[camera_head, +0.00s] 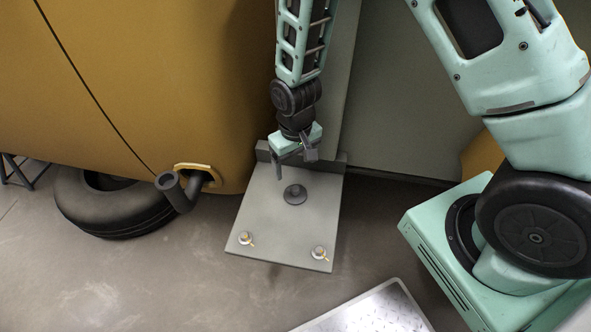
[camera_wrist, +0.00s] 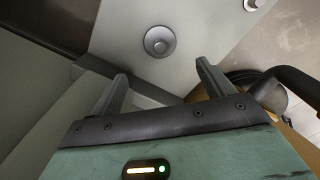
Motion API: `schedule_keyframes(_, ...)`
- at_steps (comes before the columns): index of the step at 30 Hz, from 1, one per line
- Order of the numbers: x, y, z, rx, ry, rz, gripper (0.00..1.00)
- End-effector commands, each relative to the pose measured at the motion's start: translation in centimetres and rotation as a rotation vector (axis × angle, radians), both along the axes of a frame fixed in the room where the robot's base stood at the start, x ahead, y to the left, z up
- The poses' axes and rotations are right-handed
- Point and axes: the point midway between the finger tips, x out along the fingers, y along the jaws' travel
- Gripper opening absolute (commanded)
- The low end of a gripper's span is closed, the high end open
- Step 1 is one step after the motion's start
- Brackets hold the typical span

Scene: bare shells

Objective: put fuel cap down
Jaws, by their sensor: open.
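The fuel cap (camera_head: 295,194) is a dark grey round disc with a raised centre knob. It lies on a pale grey plate (camera_head: 270,225). In the wrist view the cap (camera_wrist: 159,41) sits on the plate beyond the fingertips, roughly in line with the gap between them. My gripper (camera_head: 294,169) is open and empty, above the plate and just behind the cap in the head view. Its two fingers (camera_wrist: 162,78) stand apart in the wrist view and do not touch the cap.
Two small bolts with rings (camera_head: 246,238) (camera_head: 319,252) stand at the plate's near corners. A dark filler pipe (camera_head: 180,192) sticks out of the yellow body (camera_head: 150,80) at left, above a black tyre (camera_head: 115,208). A metal tread plate (camera_head: 370,312) lies at the bottom.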

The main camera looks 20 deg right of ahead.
Motion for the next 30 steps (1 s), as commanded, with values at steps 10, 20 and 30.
schedule_keyframes(10, -3.5, 4.3, 8.7, 0.065, -0.001, 0.114, 0.80)
schedule_keyframes(20, -14.7, 7.2, 20.3, 0.087, -0.005, 0.392, 0.80)
schedule_keyframes(30, -20.0, 6.3, 23.1, 0.049, -0.014, 0.514, 0.80)
